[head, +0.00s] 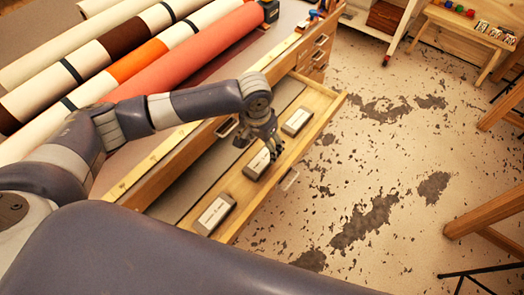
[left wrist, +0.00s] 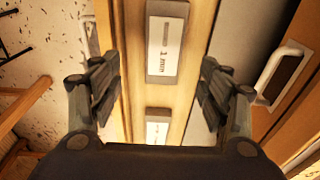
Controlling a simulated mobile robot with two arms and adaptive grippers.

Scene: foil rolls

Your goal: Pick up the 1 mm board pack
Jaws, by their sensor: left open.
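The 1 mm board pack (left wrist: 166,45) is a grey block with a white label reading "1 mm" in the left wrist view. It lies flat in an open wooden drawer, and appears to be the middle pack (head: 258,164) in the head view, where labels are too small to read. My left gripper (left wrist: 160,82) is open and empty, its fingers on either side of the drawer's strip of packs. In the head view the left gripper (head: 268,143) hangs over the drawer at the middle pack's far end. My right gripper is not in view.
The drawer (head: 234,229) also holds a far pack (head: 298,121) and a near pack (head: 214,214). A second label (left wrist: 157,132) shows partly behind my gripper. Large rolls (head: 190,55) lie on the bench to the left. The speckled floor (head: 400,150) is open to the right.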

